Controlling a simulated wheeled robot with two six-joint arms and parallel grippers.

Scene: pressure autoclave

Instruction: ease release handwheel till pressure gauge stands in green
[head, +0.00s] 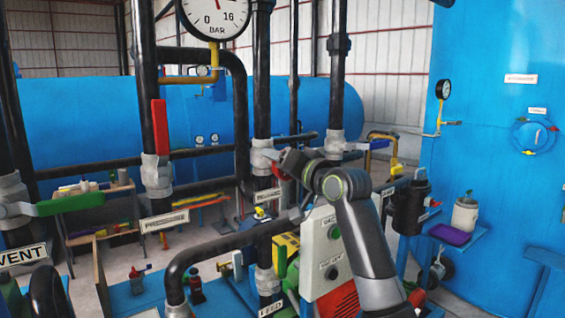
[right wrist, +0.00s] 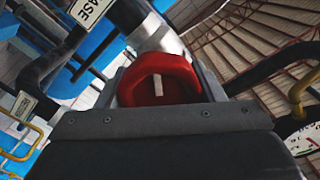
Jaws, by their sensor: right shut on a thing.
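The red release handwheel (right wrist: 160,82) sits between the fingers of my right gripper (right wrist: 158,92) in the right wrist view, with a pale mark on its face. My right gripper (head: 283,163) is shut on it at the pipe above the release label (head: 269,195). In the head view the gripper hides most of the wheel. The pressure gauge (head: 216,17) is at the top, marked 0, 16 and BAR. Its upper part is cut off, and I cannot read its needle or a green band. My left gripper is not in view.
Black vertical pipes flank the wheel. A blue tank (head: 500,120) fills the right side.

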